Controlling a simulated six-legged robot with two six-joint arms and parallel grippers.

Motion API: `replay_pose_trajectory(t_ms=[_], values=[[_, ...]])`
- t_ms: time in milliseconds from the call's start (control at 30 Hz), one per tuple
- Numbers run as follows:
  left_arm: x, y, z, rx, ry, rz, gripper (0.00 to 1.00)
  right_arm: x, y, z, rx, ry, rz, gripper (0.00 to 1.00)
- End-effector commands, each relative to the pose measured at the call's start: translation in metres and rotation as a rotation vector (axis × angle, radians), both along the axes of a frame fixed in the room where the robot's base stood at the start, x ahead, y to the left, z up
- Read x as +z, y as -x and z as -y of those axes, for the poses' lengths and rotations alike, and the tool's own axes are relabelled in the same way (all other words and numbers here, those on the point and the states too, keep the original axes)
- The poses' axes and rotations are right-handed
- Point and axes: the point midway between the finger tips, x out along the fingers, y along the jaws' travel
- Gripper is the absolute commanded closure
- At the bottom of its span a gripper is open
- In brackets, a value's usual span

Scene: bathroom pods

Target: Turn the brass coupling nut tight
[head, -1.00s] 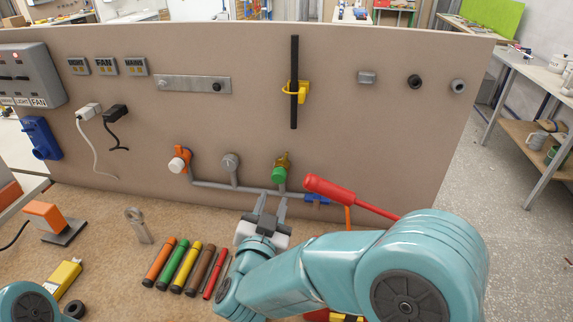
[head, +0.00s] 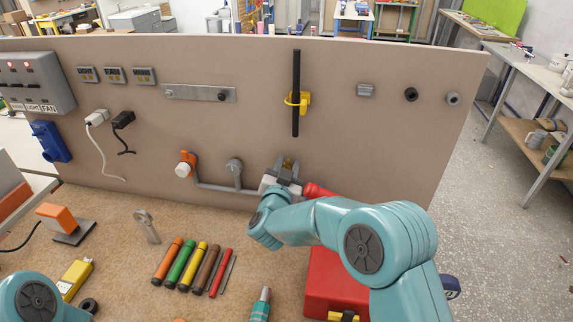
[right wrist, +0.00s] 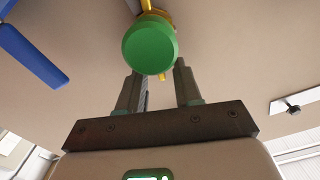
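A brass fitting (head: 289,163) stands on the upright panel at the pipe's right end, its lower part hidden by my right gripper in the head view. In the right wrist view a round green cap (right wrist: 150,45) faces me, with brass parts (right wrist: 164,17) just behind it. I cannot make out the nut's flats. My right gripper (right wrist: 160,78) is open, its two fingers apart on either side just below the cap; nothing shows clamped between them. In the head view the right gripper (head: 282,178) is close to the panel. My left gripper is out of view.
An orange-handled valve (head: 186,164) and a grey round fitting (head: 235,167) are to the left on the pipe. A red-handled tool (head: 318,191) is beside my right arm. Several coloured sticks (head: 191,268) and a red box (head: 333,283) are on the bench.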

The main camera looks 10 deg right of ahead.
Motion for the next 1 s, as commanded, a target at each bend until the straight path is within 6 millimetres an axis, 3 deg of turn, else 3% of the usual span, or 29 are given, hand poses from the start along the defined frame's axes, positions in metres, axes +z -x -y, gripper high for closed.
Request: replay_pose_trajectory(t_ms=[200, 300, 333, 667, 867, 1000], values=[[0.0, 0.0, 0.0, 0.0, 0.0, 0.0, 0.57, 0.0, 0.0, 0.0, 0.001, 0.0, 0.0, 0.66], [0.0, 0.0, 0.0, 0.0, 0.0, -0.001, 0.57, 0.0, 0.0, 0.0, 0.001, 0.0, 0.0, 0.98], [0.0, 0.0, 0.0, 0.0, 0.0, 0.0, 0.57, 0.0, 0.0, 0.0, 0.001, 0.0, 0.0, 1.0], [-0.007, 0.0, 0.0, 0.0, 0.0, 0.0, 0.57, -0.002, 0.0, 0.0, 0.001, -0.016, 0.007, 1.0], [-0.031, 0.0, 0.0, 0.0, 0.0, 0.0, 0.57, -0.007, 0.002, 0.003, 0.001, -0.093, 0.043, 1.0], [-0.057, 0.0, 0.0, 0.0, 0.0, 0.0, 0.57, -0.012, 0.004, 0.007, 0.001, -0.189, 0.083, 1.0]])
